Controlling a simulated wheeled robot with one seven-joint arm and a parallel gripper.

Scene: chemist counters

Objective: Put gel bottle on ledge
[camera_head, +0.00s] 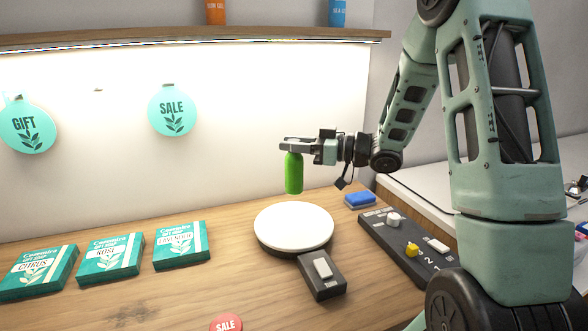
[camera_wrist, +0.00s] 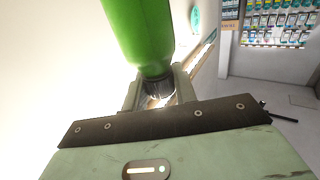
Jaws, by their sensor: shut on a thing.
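A green gel bottle (camera_head: 293,174) is held in my gripper (camera_head: 290,148), in the air above the counter and the round white disc. In the head view the bottle hangs below the fingers. In the wrist view the green bottle (camera_wrist: 140,35) fills the top middle, with its dark cap end between the fingers of my gripper (camera_wrist: 158,88). The wooden ledge (camera_head: 180,38) runs along the wall above and to the left of my gripper. An orange bottle (camera_head: 215,12) and a blue bottle (camera_head: 338,13) stand on it, with their tops cut off by the frame.
A round white-topped disc (camera_head: 293,226) is on the wooden counter below the bottle. Several teal soap boxes (camera_head: 109,258) lie at left. A switch box (camera_head: 322,275), a blue sponge-like block (camera_head: 360,200) and a control panel (camera_head: 408,246) are at right. A SALE tag (camera_head: 172,110) hangs on the wall.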

